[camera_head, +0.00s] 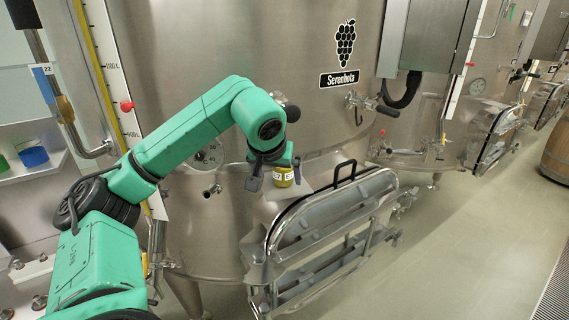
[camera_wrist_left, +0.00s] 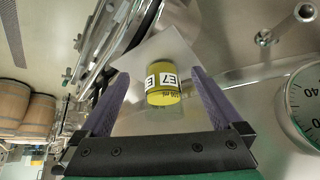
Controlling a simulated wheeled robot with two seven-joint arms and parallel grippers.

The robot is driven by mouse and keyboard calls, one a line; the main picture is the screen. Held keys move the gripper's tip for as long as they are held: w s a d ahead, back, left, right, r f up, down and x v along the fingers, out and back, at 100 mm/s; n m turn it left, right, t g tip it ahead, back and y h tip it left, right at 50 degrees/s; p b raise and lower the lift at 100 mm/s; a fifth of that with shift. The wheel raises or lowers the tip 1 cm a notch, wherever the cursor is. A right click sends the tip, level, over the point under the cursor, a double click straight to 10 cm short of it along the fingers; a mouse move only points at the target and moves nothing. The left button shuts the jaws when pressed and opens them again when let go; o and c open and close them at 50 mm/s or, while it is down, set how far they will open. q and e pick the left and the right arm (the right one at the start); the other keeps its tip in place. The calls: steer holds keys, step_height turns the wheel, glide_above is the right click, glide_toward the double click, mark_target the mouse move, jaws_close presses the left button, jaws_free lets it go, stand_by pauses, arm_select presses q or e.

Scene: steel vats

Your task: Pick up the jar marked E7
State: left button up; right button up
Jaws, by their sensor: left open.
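The jar marked E7 (camera_wrist_left: 163,84) is a small yellow jar with a white label, seen in the left wrist view between the two purple fingers of my left gripper (camera_wrist_left: 162,100). It stands on a small pale shelf (camera_wrist_left: 135,62). The fingers are open, with a gap on each side of the jar. In the head view the jar (camera_head: 284,177) shows just below my left gripper (camera_head: 273,178), in front of the vat. The gripper hides part of the jar there. My right gripper is not in view.
The large steel vat (camera_head: 230,60) stands directly behind the jar. Its hatch door (camera_head: 335,215) with a black handle juts out to the right of the jar. A gauge (camera_wrist_left: 305,100) lies close on the right in the wrist view. Barrels stand far off.

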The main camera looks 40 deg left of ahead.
mark_target(283, 172)
arm_select(q)
steer(key=w+a+p, duration=0.1)
steer(key=w, duration=0.1)
steer(key=w+a+p, duration=0.1)
steer(key=shift+w+a+r, duration=0.15)
steer(key=shift+w+r, duration=0.05)
steer(key=shift+w, duration=0.15)
steer(key=x, duration=0.2)
steer(key=shift+f, duration=0.5)
steer(key=shift+w+f, duration=0.15)
steer(key=shift+f, duration=0.05)
steer(key=c, duration=0.7)
jaws_close()
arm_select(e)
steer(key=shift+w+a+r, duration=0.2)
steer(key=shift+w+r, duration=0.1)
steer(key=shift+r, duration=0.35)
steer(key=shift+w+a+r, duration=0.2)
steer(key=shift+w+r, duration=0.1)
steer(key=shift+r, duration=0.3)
